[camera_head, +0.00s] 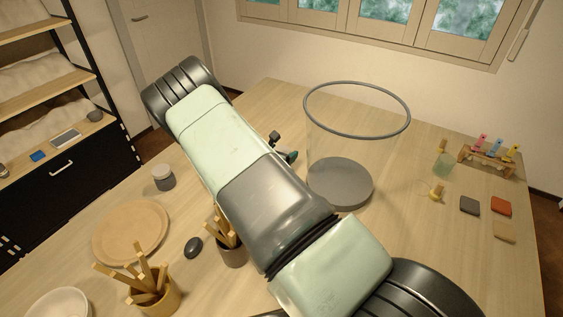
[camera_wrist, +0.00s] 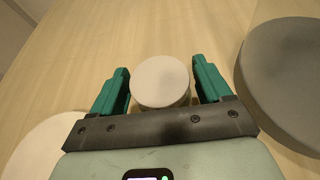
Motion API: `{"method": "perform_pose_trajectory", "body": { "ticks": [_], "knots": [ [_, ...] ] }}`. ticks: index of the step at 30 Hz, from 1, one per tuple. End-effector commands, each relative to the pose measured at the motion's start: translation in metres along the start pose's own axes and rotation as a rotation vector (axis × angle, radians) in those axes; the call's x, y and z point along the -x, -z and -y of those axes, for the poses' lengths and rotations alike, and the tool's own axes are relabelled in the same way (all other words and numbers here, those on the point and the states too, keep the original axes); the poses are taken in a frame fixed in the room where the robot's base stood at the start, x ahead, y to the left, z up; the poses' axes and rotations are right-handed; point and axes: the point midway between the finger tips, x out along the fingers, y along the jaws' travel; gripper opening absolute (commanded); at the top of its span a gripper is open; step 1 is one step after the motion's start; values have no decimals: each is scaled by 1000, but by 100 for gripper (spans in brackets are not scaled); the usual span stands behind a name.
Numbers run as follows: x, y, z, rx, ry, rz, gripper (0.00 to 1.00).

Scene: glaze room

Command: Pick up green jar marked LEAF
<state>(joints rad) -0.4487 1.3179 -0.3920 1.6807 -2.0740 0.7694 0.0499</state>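In the wrist view a jar with a round cream lid (camera_wrist: 161,82) stands on the table between my gripper's (camera_wrist: 162,72) two teal fingers. The fingers are spread, with a gap visible on each side of the lid. Only a thin strip of the jar's side shows under the lid, so its green colour and the LEAF mark cannot be made out. In the head view my arm hides this jar, and only a dark and teal bit of my gripper (camera_head: 285,151) shows beside the arm.
A tall clear cylinder with a dark rim (camera_head: 357,87) and grey base stands close to the right. A grey, pale-lidded jar (camera_head: 163,178), wooden plate (camera_head: 130,234) and brush pots (camera_head: 155,297) lie left. A tube rack (camera_head: 488,161) and colour tiles (camera_head: 470,206) are far right.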

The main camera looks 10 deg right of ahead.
Motion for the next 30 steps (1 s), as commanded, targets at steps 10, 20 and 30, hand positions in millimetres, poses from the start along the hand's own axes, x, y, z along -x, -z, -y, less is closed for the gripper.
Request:
{"method": "perform_pose_trajectory", "body": {
  "ticks": [10,20,30],
  "knots": [
    [0,0,0,0,0,0,24],
    [0,-1,0,-1,0,1,18],
    [20,-48,-1,-6,-1,3,18]
  ]
}}
